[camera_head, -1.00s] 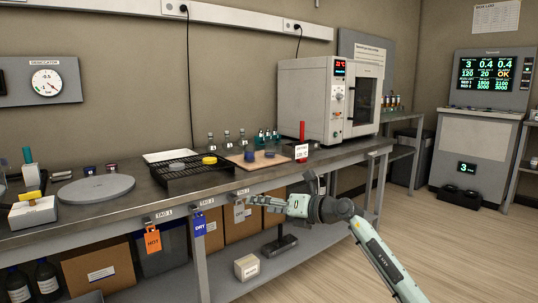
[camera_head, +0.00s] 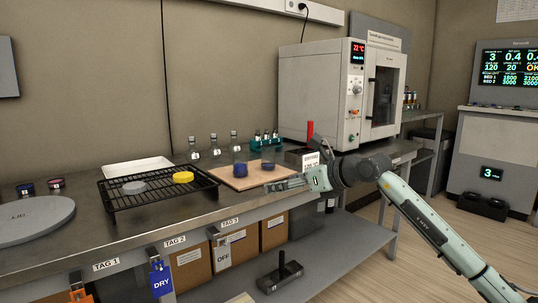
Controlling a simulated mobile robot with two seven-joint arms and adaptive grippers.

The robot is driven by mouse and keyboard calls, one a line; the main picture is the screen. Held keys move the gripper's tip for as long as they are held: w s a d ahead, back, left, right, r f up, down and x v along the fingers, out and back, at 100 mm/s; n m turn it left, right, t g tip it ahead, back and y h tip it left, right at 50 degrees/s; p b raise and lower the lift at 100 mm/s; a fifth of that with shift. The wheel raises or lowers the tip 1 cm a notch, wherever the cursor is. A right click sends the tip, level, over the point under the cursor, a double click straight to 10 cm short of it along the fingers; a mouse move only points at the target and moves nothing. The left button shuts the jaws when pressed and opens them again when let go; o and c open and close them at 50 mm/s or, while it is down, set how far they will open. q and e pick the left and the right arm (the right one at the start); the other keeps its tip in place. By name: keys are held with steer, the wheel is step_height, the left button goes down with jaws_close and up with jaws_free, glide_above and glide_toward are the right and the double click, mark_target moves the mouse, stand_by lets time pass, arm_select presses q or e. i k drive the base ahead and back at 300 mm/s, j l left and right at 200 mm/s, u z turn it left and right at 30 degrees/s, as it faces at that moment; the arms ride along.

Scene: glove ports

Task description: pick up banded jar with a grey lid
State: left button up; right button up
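A flat grey lid-like disc (camera_head: 134,187) lies on the black wire rack (camera_head: 150,204), left of a yellow one (camera_head: 183,177). I cannot make out a band or a jar body under the grey disc. A dark blue round piece (camera_head: 240,170) and a smaller dark blue piece (camera_head: 268,166) sit on the tan board (camera_head: 225,179). My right gripper (camera_head: 272,187) comes in from the right and points left, by the bench's front edge near the board's right corner. It looks empty; its finger gap is too small to judge. My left gripper is out of view.
Several clear bottles (camera_head: 214,147) and a teal rack (camera_head: 264,140) stand behind the board. An oven (camera_head: 318,98) and a red-handled item (camera_head: 310,130) are at the right. A white tray (camera_head: 135,167) lies behind the rack; a grey round plate (camera_head: 30,220) is at left.

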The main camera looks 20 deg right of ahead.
mark_target(268, 150)
steer(key=i+l, duration=0.25)
steer(key=i, duration=0.2)
steer(key=i+l, duration=0.2)
steer(key=i, duration=0.2)
